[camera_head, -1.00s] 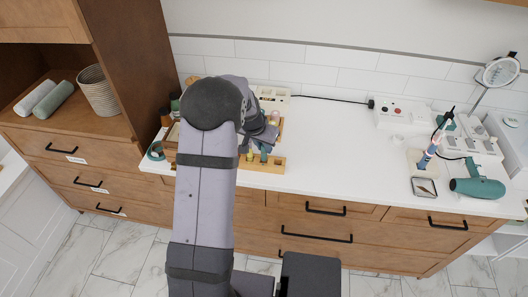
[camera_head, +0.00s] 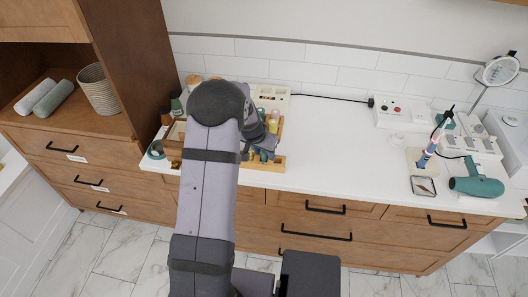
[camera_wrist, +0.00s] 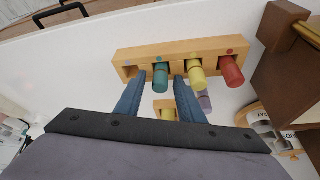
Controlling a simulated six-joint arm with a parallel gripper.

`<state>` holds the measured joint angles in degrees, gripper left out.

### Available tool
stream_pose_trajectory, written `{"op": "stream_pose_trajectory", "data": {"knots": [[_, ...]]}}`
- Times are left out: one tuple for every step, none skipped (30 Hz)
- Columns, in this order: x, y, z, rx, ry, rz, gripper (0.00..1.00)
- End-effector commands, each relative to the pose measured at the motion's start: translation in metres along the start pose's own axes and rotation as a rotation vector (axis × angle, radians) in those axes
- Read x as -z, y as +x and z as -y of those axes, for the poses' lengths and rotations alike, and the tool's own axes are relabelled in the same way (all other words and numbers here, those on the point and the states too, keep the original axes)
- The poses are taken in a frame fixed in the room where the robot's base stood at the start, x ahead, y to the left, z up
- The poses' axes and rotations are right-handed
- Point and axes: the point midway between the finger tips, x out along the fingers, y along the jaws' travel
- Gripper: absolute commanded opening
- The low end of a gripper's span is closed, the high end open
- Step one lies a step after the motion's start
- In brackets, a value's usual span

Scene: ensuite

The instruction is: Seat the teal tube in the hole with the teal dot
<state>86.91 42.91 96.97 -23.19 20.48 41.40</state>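The teal tube (camera_wrist: 161,78) stands in the wooden rack (camera_wrist: 143,54) in the wrist view, beside a yellow tube (camera_wrist: 197,76) and a red tube (camera_wrist: 231,71). Coloured dots mark the rack's top; the dot behind the teal tube is too small to read surely. The rack's left end shows a dark hole without a tube. My gripper (camera_wrist: 160,76) is open, with one blue finger on each side of the teal tube and visible gaps between. In the head view my gripper (camera_head: 262,153) hides much of the rack (camera_head: 276,164).
A second wooden block with a yellow tube (camera_wrist: 165,104) and a purple tube (camera_wrist: 205,101) lie close to my fingers. A white organizer (camera_head: 272,92) stands at the back. The counter's middle (camera_head: 335,145) is clear.

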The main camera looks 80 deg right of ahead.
Motion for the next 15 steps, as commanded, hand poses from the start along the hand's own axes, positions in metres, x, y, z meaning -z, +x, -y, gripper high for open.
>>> {"op": "stream_pose_trajectory", "data": {"knots": [[0.000, 0.000, 0.000, 0.000, 0.000, 0.000, 0.35], [0.000, 0.000, 0.000, 0.000, 0.000, 0.000, 0.35], [0.000, 0.000, 0.000, 0.000, 0.000, 0.000, 0.35], [0.000, 0.000, 0.000, 0.000, 0.000, 0.000, 0.35], [0.000, -0.001, 0.000, 0.000, 0.000, 0.000, 0.35], [0.001, -0.001, 0.000, 0.000, 0.000, 0.000, 0.35], [0.001, -0.002, 0.000, 0.000, 0.000, 0.000, 0.35], [0.001, -0.003, 0.000, 0.000, 0.000, 0.000, 0.35], [0.002, -0.005, 0.000, 0.000, 0.000, 0.000, 0.35], [0.002, -0.005, 0.000, 0.000, 0.000, -0.001, 0.35], [0.002, -0.007, 0.000, 0.001, 0.000, -0.002, 0.35], [0.002, -0.011, 0.001, 0.001, 0.000, -0.003, 0.35], [0.002, -0.014, 0.001, 0.001, 0.000, -0.003, 0.35], [0.002, -0.017, 0.001, 0.001, 0.001, -0.004, 0.35], [0.002, -0.022, 0.000, 0.001, 0.000, -0.003, 0.35]]}}
